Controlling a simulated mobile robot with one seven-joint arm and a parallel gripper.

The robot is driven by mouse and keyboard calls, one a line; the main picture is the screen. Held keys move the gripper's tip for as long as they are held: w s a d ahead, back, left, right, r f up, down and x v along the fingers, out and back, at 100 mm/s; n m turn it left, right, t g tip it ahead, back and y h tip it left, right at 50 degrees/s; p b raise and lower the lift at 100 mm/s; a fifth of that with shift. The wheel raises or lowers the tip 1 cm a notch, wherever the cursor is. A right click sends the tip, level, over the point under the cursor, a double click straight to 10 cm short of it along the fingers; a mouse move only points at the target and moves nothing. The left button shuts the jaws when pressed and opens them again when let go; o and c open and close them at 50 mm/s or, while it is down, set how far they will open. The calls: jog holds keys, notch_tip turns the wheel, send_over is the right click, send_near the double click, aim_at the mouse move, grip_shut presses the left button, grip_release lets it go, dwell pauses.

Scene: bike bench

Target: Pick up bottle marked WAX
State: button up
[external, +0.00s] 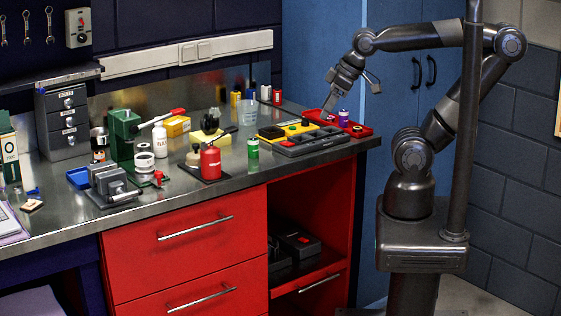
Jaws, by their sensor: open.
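I cannot read the word WAX on any bottle at this size. A small purple and white bottle (343,117) stands in a red tray (364,131) at the bench's right end. Other candidates are a white bottle (159,141) at the middle left, a green bottle (252,148) near the front edge, and a white bottle with a dark top (265,94) at the back. My gripper (327,112) is open, pointing down over the red tray, just left of the purple and white bottle. It looks empty; whether it touches anything is unclear.
A yellow and black organizer (290,132) lies left of the red tray. A red container (211,161) stands on a dark tray, and a clear beaker (247,112) stands behind. A vise (110,184) and green press (124,134) crowd the left. Bare steel bench shows along the front edge.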

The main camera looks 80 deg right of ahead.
jog(key=shift+c, duration=0.3)
jog(key=w+d+r+g, duration=0.1)
jog(key=w+r, duration=0.3)
jog(key=w, duration=0.5)
jog(key=w+d+r+g, duration=0.1)
jog(key=w+r, duration=0.3)
jog(key=w, duration=0.5)
jog(key=w+r+g, duration=0.1)
jog(key=w+r, duration=0.3)
jog(key=w, duration=0.5)
jog(key=g, duration=0.3)
send_over(159, 133)
jog(key=d, duration=0.2)
jog(key=shift+m, duration=0.4)
jog(key=f, duration=1.3)
jog(key=shift+w+f, duration=0.15)
jog(key=shift+w, duration=0.25)
jog(key=shift+w+f, duration=0.15)
jog(key=shift+f, duration=0.6)
jog(key=shift+s+f, duration=0.15)
jog(key=shift+f, duration=2.35)
jog(key=shift+s+f, duration=0.1)
jog(key=shift+f, duration=2.4)
